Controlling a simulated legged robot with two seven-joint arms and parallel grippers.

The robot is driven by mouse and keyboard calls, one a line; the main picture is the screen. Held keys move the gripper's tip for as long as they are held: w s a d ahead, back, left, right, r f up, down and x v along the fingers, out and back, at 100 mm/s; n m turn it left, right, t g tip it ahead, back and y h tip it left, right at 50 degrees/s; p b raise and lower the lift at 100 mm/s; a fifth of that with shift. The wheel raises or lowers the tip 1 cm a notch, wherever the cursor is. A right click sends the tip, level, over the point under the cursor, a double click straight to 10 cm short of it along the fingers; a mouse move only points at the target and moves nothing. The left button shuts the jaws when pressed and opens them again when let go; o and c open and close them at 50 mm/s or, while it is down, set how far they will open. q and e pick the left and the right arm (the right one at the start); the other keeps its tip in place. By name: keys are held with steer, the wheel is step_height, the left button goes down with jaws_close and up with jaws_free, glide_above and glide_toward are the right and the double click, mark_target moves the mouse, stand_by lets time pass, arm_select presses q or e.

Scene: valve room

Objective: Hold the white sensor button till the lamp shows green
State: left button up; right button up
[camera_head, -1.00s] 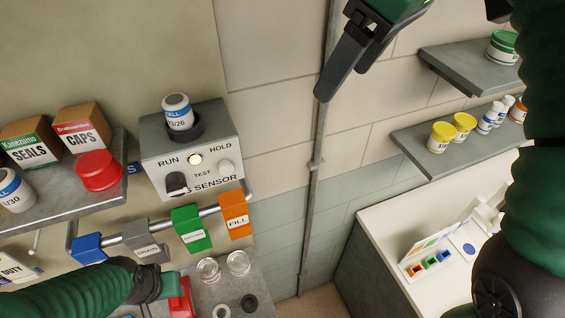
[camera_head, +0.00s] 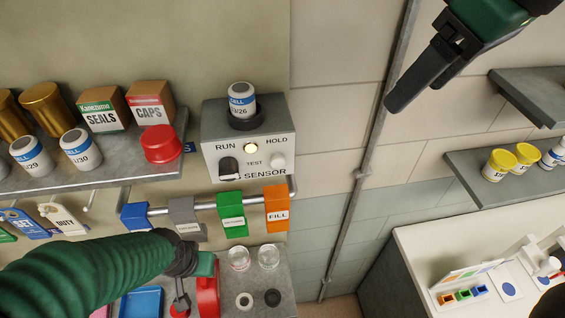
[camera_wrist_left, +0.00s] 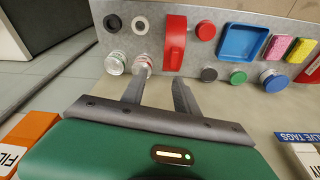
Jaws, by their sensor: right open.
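The white sensor button (camera_head: 277,161) is on the front of the grey sensor box (camera_head: 238,172), under the word HOLD. The round lamp (camera_head: 251,148) between RUN and HOLD glows pale yellow. A black knob (camera_head: 229,167) sits under RUN. My right gripper (camera_head: 413,92) is open and empty, in front of the tiled wall, up and right of the box and away from the button. My left gripper (camera_wrist_left: 157,82) has its two fingers apart with nothing between them in the left wrist view. In the head view its fingers cannot be made out; my left arm ends below the box.
A labelled sensor bottle (camera_head: 242,101) stands on the box. Blue, grey, green and orange (camera_head: 277,207) tags hang on a rail below it. Boxes and a red cap (camera_head: 161,144) fill the left shelf. A vertical pipe (camera_head: 361,176) runs down the wall.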

arm_select(q)
steer(key=shift+a, duration=0.15)
steer(key=shift+c, duration=0.2)
steer(key=shift+w+a+f, duration=0.1)
steer(key=shift+a, duration=0.3)
jaws_close()
steer(key=shift+d, duration=0.35)
steer(key=shift+a, duration=0.2)
steer(key=shift+d, duration=0.15)
